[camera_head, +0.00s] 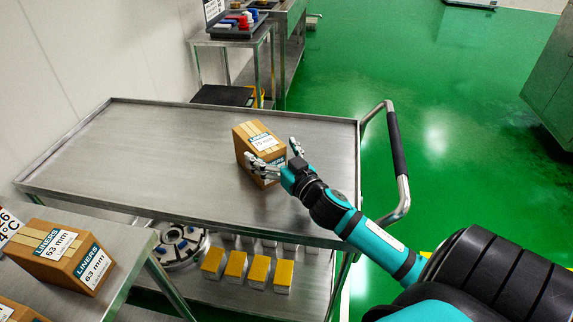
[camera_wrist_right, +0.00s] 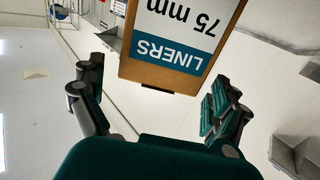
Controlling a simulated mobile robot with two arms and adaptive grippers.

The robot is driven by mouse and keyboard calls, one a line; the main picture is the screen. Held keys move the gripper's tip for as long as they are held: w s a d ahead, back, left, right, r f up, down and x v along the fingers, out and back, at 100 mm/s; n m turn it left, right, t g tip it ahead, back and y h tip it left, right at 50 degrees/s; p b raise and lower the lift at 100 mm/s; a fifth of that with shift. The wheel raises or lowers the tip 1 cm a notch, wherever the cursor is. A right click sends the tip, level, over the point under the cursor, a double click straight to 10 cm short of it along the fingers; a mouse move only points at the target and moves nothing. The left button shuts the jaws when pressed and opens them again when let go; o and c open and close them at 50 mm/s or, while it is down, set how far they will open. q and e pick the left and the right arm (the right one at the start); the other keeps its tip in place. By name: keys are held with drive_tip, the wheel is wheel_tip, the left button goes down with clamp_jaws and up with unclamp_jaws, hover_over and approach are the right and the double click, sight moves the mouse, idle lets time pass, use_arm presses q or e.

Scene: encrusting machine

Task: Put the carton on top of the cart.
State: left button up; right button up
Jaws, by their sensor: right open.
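A brown carton (camera_head: 250,136) labelled "LINERS 75 mm" rests on the steel top of the cart (camera_head: 170,150), right of its middle, near the handle end. My right gripper (camera_head: 272,156) is open at the carton's near side, one finger at its left front and the other at its right. In the right wrist view the carton (camera_wrist_right: 178,48) shows between and beyond the spread fingers of the gripper (camera_wrist_right: 152,80). Contact between fingers and carton cannot be made out. My left gripper is not in view.
Another carton (camera_head: 62,256), labelled 63 mm, stands on a steel table (camera_head: 125,262) at lower left. Yellow-topped boxes (camera_head: 235,265) and a round metal part (camera_head: 180,246) sit on the cart's lower shelf. The cart's left top is clear. Its handle (camera_head: 397,150) is at right.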

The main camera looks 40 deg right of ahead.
drive_tip(key=s, duration=0.8)
drive_tip(key=shift+a+b, duration=0.3)
drive_tip(key=shift+b, duration=0.1)
